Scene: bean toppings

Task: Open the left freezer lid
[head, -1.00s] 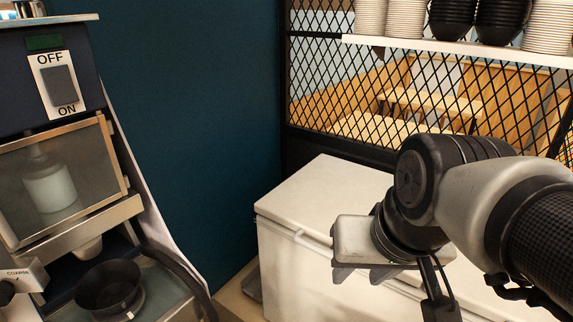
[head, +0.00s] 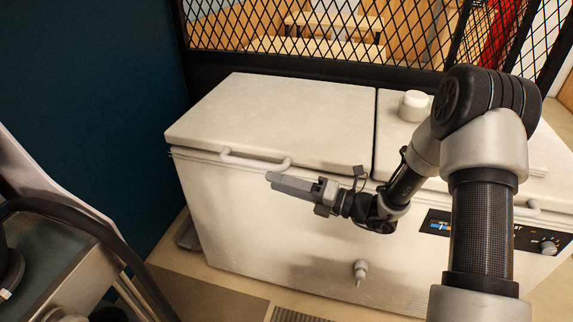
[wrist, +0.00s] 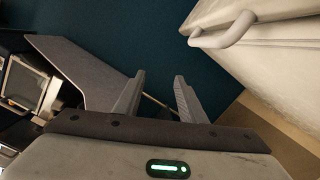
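The white chest freezer (head: 270,220) has two lids side by side. The left lid (head: 280,120) lies shut, with a white bar handle (head: 255,162) along its front edge. The handle also shows at the upper right of the wrist view (wrist: 225,36). My gripper (head: 270,183) is in front of the freezer, close to the right end of the handle in the head view, apart from it in the wrist view. In the wrist view my gripper's two fingers (wrist: 156,95) stand apart with nothing between them.
The right lid (head: 392,145) carries a small white round container (head: 414,106). A control panel (head: 440,224) and a drain tap (head: 360,272) are on the freezer front. A machine with a grey tray (head: 60,262) stands at the left. Black mesh (head: 300,25) is behind.

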